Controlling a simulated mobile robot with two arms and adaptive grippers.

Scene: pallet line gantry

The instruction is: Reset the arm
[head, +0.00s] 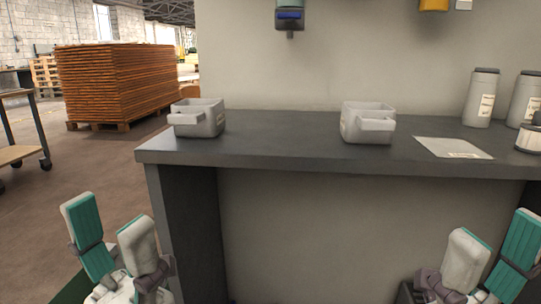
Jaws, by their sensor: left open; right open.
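My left gripper (112,236) is at the lower left, in front of and below the left end of the counter. Its two fingers, grey with teal pads, stand apart and nothing is between them. My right gripper (490,254) is at the lower right, in front of the counter's front face. Its fingers also stand apart and are empty. Both grippers point upward and touch nothing that I can see. Most of both arms is out of the picture.
A dark counter (270,155) carries a left grey bin (205,118), a right grey bin (360,122), a flat light sheet (440,146) and grey bottles (481,98). A stack of brown boards (118,85) stands behind left.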

